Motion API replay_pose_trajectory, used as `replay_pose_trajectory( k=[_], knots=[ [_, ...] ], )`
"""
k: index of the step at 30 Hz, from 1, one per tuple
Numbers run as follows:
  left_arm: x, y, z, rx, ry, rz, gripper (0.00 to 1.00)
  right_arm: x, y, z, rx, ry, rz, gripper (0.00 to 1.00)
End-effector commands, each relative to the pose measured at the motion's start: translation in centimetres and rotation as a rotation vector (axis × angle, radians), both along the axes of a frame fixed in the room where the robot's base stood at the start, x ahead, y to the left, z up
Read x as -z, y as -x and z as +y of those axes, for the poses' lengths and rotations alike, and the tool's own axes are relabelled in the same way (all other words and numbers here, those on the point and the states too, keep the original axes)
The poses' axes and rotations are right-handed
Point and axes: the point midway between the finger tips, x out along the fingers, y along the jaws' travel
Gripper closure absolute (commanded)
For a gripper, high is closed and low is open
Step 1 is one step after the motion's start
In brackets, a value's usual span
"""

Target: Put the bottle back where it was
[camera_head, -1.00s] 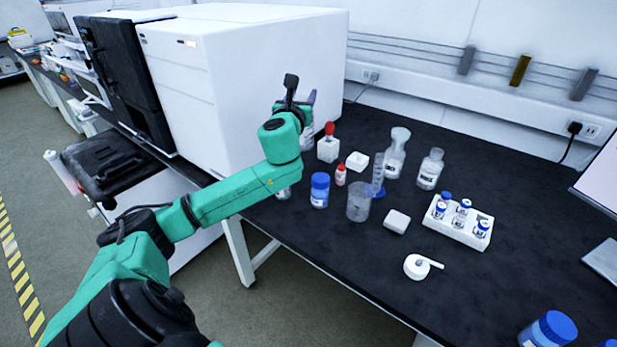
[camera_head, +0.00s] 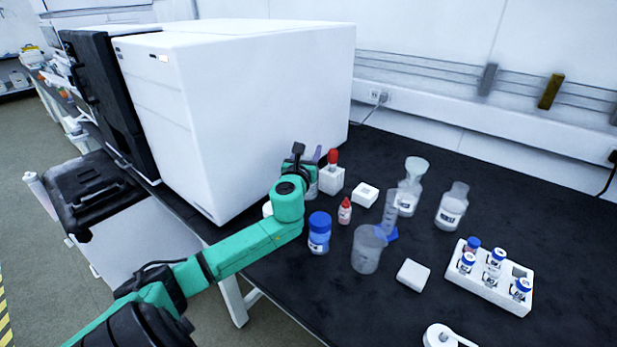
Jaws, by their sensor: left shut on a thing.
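My left gripper (camera_head: 306,168) is at the back left of the black bench, beside the big white instrument. It is shut on a bottle (camera_head: 313,187), which shows only as a pale, clear strip behind the gripper. The bottle looks roughly upright. Most of it is hidden by the gripper and wrist, and I cannot tell whether its base touches the bench. My right gripper is not in view.
A blue-capped bottle (camera_head: 319,235), a small red-capped bottle (camera_head: 345,213), a beaker (camera_head: 367,252) and flasks stand nearby. A white vial rack (camera_head: 490,285) is at right. The white instrument (camera_head: 240,105) blocks the left.

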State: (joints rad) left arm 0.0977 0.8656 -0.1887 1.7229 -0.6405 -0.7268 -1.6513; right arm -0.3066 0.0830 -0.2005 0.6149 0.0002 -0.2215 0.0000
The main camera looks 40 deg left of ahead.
Motion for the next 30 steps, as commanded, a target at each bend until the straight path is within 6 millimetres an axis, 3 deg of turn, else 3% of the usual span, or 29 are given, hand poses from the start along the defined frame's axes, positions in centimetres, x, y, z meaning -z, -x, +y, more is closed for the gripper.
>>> replay_pose_trajectory(
  k=[9,20,21,22,30],
  knots=[
    [5.6,0.0,0.0,-0.001,-0.001,-0.002,1.00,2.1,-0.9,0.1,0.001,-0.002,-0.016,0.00],
    [6.1,0.0,0.0,0.001,-0.002,-0.002,1.00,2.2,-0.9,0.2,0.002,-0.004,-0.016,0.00],
    [6.0,0.0,0.0,0.001,-0.001,0.000,0.33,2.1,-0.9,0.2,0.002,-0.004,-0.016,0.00],
    [6.0,0.0,0.0,0.001,-0.001,0.000,0.22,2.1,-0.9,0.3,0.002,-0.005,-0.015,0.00],
    [6.0,0.0,0.0,0.001,-0.001,0.000,0.19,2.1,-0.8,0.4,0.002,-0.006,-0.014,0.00]
  ],
)
